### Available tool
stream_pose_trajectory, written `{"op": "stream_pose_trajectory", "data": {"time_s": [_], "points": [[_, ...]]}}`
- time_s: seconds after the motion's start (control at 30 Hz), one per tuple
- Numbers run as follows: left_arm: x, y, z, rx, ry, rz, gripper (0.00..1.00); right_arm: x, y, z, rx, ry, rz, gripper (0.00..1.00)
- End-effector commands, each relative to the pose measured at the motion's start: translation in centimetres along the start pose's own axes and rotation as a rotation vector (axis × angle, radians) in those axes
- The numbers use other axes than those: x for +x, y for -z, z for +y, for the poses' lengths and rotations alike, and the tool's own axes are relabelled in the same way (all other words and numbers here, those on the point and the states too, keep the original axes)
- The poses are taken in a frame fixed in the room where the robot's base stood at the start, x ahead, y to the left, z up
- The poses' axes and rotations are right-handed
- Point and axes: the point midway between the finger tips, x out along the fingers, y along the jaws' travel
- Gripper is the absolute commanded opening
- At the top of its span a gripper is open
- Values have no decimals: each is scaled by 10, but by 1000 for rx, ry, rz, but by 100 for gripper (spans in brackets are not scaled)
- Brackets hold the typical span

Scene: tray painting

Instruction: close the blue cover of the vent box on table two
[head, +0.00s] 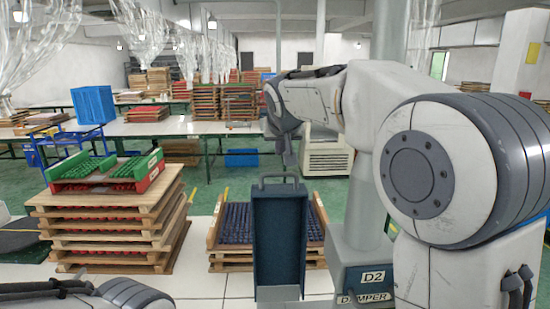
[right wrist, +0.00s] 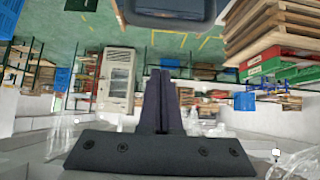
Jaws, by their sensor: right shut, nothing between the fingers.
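The blue cover (head: 280,240) stands upright as a tall dark-blue panel in the middle of the head view, with a bar handle (head: 278,176) at its top. To its right is a dark-blue box (head: 345,275) labelled D2 and DAMPER, at the foot of a grey post; my right arm partly hides it. Where cover and box join is unclear. My right gripper (head: 290,160) is shut and empty, just above the handle in the picture; contact cannot be judged. Its closed fingers (right wrist: 160,80) show in the right wrist view. My left gripper is out of view.
Stacked wooden trays (head: 110,230) with red and green pieces stand left of the cover. A lower tray stack (head: 230,262) with dark-blue contents sits partly behind it. Bare white tabletop (head: 205,285) shows between them. Green floor and other tables lie beyond.

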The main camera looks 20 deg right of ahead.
Motion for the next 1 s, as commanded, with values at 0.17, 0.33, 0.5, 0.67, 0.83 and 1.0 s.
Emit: {"op": "stream_pose_trajectory", "data": {"time_s": [0.17,0.33,0.5,0.67,0.83,1.0], "points": [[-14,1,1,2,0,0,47,18,-9,0,-1,0,-1,0],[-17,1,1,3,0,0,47,12,-27,-1,-1,2,-2,0],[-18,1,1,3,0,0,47,10,-37,-2,-2,4,-1,0],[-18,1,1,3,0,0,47,10,-38,-2,-2,4,0,0],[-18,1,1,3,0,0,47,10,-38,-2,-2,4,-1,0],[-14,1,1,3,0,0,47,10,-40,-5,-1,3,3,0]]}}
